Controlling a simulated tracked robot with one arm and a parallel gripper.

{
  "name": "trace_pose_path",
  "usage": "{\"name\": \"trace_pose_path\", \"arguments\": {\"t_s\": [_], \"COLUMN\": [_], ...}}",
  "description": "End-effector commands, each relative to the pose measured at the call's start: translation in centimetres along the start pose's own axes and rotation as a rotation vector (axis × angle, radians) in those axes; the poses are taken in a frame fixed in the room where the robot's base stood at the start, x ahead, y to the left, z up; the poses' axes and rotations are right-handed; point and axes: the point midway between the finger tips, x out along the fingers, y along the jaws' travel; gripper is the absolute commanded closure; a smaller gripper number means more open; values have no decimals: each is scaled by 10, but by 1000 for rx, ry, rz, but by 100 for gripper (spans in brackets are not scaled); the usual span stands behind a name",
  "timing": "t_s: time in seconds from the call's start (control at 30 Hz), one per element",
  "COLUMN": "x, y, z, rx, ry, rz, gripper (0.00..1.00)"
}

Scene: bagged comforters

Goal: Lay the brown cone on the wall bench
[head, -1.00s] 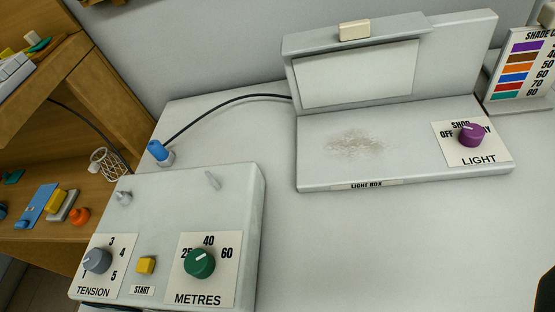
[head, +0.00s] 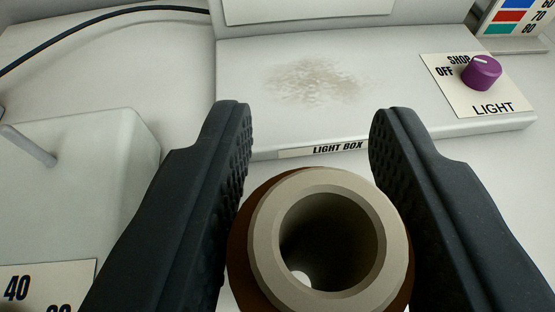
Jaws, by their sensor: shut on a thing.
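My gripper (head: 308,120) is in the lower middle of the head view, its two black ridged fingers on either side of a brown cone (head: 240,250). It is shut on the cone. I cannot tell how high the cone is above the bench top.
The light box has a greyish smudge (head: 315,82) and a purple LIGHT knob (head: 482,72). A white control box (head: 90,150) with a peg stands at left. A black cable (head: 90,28) runs behind it. A colour chart (head: 510,20) is at the upper right.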

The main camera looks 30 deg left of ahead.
Motion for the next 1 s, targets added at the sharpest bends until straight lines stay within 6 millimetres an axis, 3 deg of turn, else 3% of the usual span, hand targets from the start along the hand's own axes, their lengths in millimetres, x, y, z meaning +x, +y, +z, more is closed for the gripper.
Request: {"name": "trace_pose_path", "arguments": {"t_s": [0.6, 1.0], "x": [12, 12], "y": [0, 1], "z": [34, 35], "rx": [3, 2], "ry": [-1, -1], "rz": [2, 3], "gripper": [91, 91]}}
